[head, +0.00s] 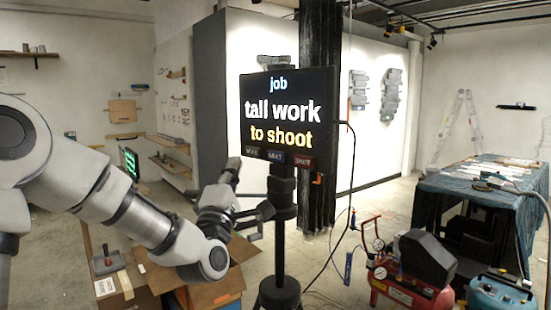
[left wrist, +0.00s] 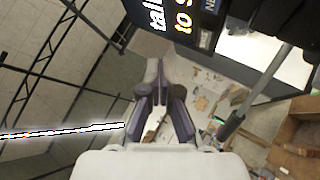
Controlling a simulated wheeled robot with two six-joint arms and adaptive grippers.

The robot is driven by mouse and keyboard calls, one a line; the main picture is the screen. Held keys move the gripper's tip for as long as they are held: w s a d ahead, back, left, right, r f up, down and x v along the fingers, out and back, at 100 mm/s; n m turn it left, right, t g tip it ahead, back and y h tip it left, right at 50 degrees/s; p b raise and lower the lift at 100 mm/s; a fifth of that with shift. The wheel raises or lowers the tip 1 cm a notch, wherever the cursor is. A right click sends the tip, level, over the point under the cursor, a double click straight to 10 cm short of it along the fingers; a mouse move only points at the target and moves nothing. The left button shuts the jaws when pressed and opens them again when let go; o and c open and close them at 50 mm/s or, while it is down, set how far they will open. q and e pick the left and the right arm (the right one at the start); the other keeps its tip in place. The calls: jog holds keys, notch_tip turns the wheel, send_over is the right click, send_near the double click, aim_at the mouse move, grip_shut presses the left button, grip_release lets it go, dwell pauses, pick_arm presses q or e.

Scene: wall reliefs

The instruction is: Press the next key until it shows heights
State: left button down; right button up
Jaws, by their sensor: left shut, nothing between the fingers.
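The screen (head: 290,115) is a black panel on a dark stand. It reads "job", "tall work", "to shoot". My left gripper (head: 232,168) is shut and empty, left of the screen's lower edge and apart from the keys. In the left wrist view its fingers (left wrist: 158,70) are together, below part of the screen (left wrist: 180,25). My right gripper is not in view.
The stand (head: 281,205) rises from the floor beside my left arm. A cardboard box (head: 215,290) lies below the arm. A red compressor (head: 410,275) and a cloth-covered table (head: 480,190) stand at the right. Grey reliefs (head: 390,95) hang on the white wall behind.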

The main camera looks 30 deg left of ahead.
aim_at(277, 156)
pick_arm(q)
jog(key=shift+w, duration=0.1)
jog(key=w+d+p, duration=0.1)
jog(key=w+d, duration=0.1)
jog(key=w, duration=0.6)
jog(key=shift+p, duration=0.35)
jog(key=shift+w+d, duration=0.15)
dwell(0.9)
jog(key=shift+w+d+b, duration=0.1)
jog(key=shift+w+b, duration=0.2)
jog(key=shift+w, duration=0.05)
